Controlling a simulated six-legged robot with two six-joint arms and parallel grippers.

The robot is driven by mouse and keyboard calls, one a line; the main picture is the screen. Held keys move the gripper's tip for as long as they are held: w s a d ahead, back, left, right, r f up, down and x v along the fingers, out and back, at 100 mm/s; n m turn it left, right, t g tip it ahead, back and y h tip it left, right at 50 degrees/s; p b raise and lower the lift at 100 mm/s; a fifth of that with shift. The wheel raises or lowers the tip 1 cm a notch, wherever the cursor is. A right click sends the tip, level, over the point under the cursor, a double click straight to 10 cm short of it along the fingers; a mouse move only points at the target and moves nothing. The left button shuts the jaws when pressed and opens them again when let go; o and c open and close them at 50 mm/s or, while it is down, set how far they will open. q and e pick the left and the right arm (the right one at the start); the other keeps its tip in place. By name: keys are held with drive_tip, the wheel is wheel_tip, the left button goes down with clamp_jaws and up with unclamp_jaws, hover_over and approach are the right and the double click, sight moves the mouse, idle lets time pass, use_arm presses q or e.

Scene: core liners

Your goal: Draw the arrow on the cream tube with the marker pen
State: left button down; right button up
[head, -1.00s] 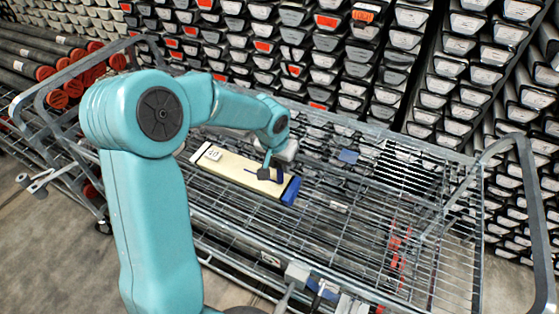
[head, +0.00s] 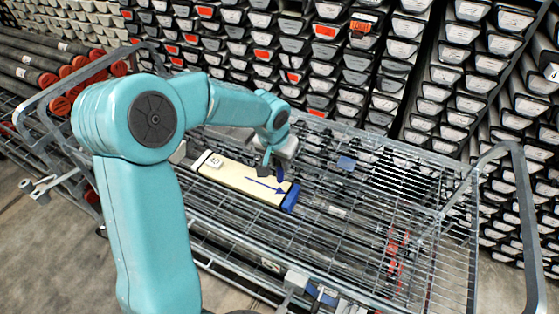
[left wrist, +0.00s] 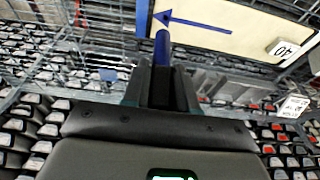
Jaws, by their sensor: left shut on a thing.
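The cream tube (head: 237,179) lies in the wire cart, with a white label marked 40 at its left end and a blue cap (head: 290,198) at its right end. A blue arrow (head: 266,186) shows on the tube and points toward the blue cap. It also shows in the left wrist view (left wrist: 200,23). My left gripper (head: 272,165) is just above and behind the tube. In the left wrist view it is shut on the blue marker pen (left wrist: 162,48), whose far end is near the arrowhead. I cannot tell whether the pen touches the tube. My right gripper is not in view.
The wire cart (head: 390,255) has raised handles (head: 528,215) at both ends. A small blue item (head: 346,162) lies right of the tube. Racks of core trays (head: 350,60) stand behind, and dark tubes with red caps (head: 60,80) lie left.

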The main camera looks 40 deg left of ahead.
use_arm(q)
drive_tip(key=shift+a+r, duration=0.15)
drive_tip(key=shift+r, duration=0.25)
drive_tip(key=shift+r+p, duration=1.15)
drive_tip(key=shift+r, duration=0.3)
